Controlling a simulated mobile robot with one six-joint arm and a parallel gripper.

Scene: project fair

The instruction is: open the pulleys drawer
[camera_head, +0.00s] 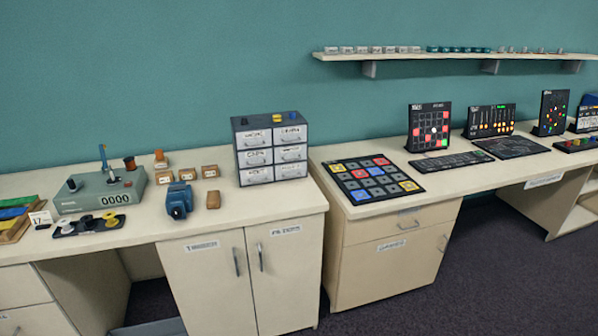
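A small grey cabinet (271,148) with several white-fronted drawers in two columns stands on the left bench, near its right end. Each drawer front has a label and a handle, and all of them look shut. The label text is too small to read surely, so I cannot tell which drawer is the pulleys one. A larger drawer (402,224) under the right bench also looks shut. My gripper is not in view.
A blue vise-like tool (179,200) and several small brown blocks lie left of the cabinet, near a grey-green counter device (101,190). A board of coloured squares (372,180) lies on the right bench. A wall shelf (450,54) hangs above. Dark floor (490,265) is open at front right.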

